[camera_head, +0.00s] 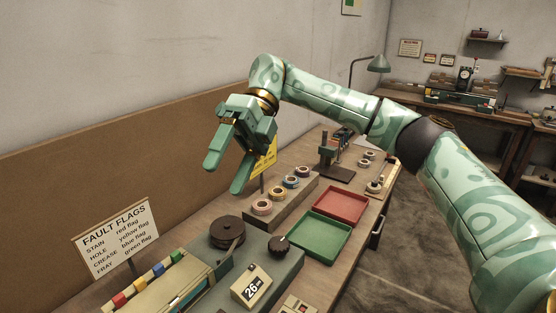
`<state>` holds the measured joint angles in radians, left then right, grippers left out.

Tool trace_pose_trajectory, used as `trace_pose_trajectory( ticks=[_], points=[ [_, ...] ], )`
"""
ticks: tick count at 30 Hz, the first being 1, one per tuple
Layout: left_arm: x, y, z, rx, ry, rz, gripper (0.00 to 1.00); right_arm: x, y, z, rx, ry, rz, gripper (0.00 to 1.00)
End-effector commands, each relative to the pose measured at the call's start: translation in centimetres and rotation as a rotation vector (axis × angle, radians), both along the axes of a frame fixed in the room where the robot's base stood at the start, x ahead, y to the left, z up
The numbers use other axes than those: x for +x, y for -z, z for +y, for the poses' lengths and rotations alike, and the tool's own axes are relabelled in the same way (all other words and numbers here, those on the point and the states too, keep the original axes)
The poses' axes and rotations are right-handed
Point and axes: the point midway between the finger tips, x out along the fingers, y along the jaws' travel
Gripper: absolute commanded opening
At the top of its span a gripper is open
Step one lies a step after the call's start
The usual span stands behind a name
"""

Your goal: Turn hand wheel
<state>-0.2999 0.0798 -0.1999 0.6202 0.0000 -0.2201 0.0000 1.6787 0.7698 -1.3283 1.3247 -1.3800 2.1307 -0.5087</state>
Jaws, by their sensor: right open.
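A small dark round knob (279,245), which looks like the hand wheel, sits at the right end of the grey winding machine (262,264) on the bench. A larger dark reel (227,232) lies flat beside it to the left, with a strip of tape at its side. My right gripper (228,170) is open and empty. It hangs in the air above and behind the machine, apart from the knob, with its fingers pointing down and left. My left gripper is not in view.
A counter reading 26 (251,286) stands in front of the knob. A green tray (320,239), a red tray (341,204) and a rack of tape rolls (277,196) are to the right. A fault flags sign (117,236) stands at left. A yellow sign (265,160) is close behind the gripper.

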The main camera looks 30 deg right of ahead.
Motion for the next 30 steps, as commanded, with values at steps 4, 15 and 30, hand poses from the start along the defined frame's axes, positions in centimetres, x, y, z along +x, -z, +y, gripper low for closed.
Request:
trace_pose_trajectory(
  ticks=[4, 15, 30],
  points=[
    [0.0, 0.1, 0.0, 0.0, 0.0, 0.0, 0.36, 3.9, 11.5, -8.3, -0.505, 0.144, -0.157, 0.74],
    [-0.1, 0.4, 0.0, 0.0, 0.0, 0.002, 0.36, 8.4, 15.8, -14.9, -0.868, 0.19, -0.417, 0.74],
    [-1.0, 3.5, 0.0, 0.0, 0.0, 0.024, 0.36, 8.3, 27.6, -14.8, -0.863, 0.188, -0.411, 0.74]
  ],
)
